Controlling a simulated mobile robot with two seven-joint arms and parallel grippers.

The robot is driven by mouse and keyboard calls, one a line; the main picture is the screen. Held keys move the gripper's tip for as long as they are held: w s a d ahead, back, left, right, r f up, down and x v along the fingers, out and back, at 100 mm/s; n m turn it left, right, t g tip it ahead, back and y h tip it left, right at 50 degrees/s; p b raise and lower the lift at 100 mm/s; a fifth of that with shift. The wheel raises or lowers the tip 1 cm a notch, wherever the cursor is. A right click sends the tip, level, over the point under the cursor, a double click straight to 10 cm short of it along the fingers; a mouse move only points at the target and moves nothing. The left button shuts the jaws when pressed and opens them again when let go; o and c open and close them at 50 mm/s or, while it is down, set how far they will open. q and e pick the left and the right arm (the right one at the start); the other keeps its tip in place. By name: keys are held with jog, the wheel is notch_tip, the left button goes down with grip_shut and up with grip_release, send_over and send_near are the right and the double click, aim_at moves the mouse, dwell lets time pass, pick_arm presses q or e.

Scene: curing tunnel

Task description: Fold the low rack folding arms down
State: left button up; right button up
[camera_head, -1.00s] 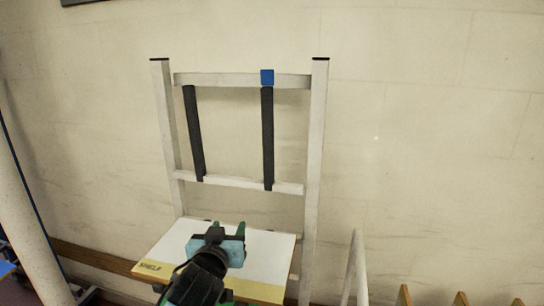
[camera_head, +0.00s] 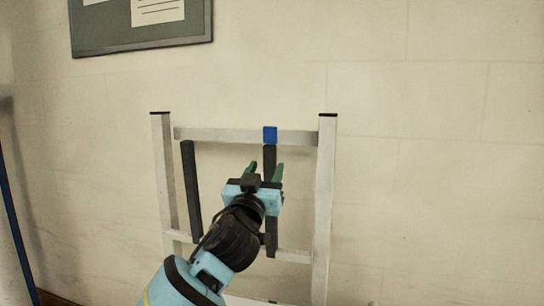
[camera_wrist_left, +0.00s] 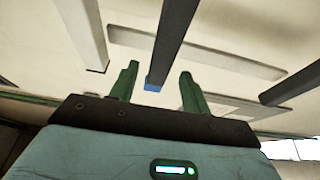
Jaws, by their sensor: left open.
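The rack has two pale upright posts (camera_head: 325,200) joined by an upper crossbar (camera_head: 220,135) and a lower one. Two dark folding arms stand upright against it: a left one (camera_head: 191,185) and a right one (camera_head: 270,152), which has a blue block (camera_head: 270,134) at its top. My left gripper (camera_head: 266,167) is open in front of the right arm and hides its middle. In the left wrist view, this dark arm (camera_wrist_left: 175,35) and its blue end (camera_wrist_left: 153,86) appear between the green fingers; contact cannot be told. My right gripper is out of view.
A pale block wall (camera_head: 430,180) stands behind the rack. A grey notice board (camera_head: 110,30) hangs at the upper left, above the rack. The space to the right of the rack looks clear.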

aim_at(272, 156)
pick_arm(q)
jog(key=shift+x, duration=3.2)
grip_shut()
